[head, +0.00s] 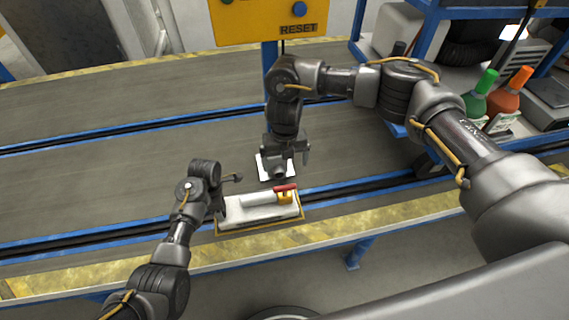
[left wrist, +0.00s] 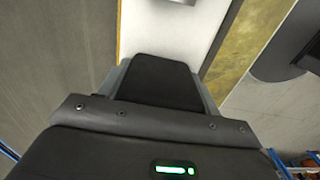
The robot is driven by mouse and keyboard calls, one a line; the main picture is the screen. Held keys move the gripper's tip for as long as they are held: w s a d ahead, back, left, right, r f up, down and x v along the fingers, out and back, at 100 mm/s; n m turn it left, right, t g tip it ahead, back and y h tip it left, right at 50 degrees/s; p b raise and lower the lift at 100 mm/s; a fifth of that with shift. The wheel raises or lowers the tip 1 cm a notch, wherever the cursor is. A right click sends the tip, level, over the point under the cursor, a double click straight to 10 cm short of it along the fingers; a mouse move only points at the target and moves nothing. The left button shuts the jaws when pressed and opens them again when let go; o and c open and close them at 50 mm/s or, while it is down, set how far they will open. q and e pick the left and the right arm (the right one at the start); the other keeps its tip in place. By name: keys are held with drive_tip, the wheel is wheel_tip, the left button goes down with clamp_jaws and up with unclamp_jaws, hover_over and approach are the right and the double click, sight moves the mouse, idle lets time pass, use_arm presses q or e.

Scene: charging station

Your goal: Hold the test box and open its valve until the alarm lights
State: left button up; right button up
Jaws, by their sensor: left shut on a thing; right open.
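The test box (head: 260,212) is a white case with a yellowish rim and a pale cylinder on top, on the near side of the grey conveyor. Its valve (head: 285,196) is a yellow body with a red handle (head: 285,187) at the right end. My left gripper (head: 229,196) is shut on the box's left end. The left wrist view shows the white box surface (left wrist: 170,30) beyond a dark finger. My right gripper (head: 287,156) is open, pointing down behind the valve and apart from it. I cannot make out an alarm light on the box.
A yellow panel marked RESET (head: 265,20) stands behind the conveyor. Blue shelving with green (head: 480,95) and orange (head: 510,95) bottles is at right. The conveyor is clear at left.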

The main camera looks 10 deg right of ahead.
use_arm(q)
drive_tip(key=o, duration=1.3)
drive_tip(key=shift+c, duration=0.2)
wheel_tip(320, 180, up, 12)
drive_tip(key=shift+r, duration=0.1)
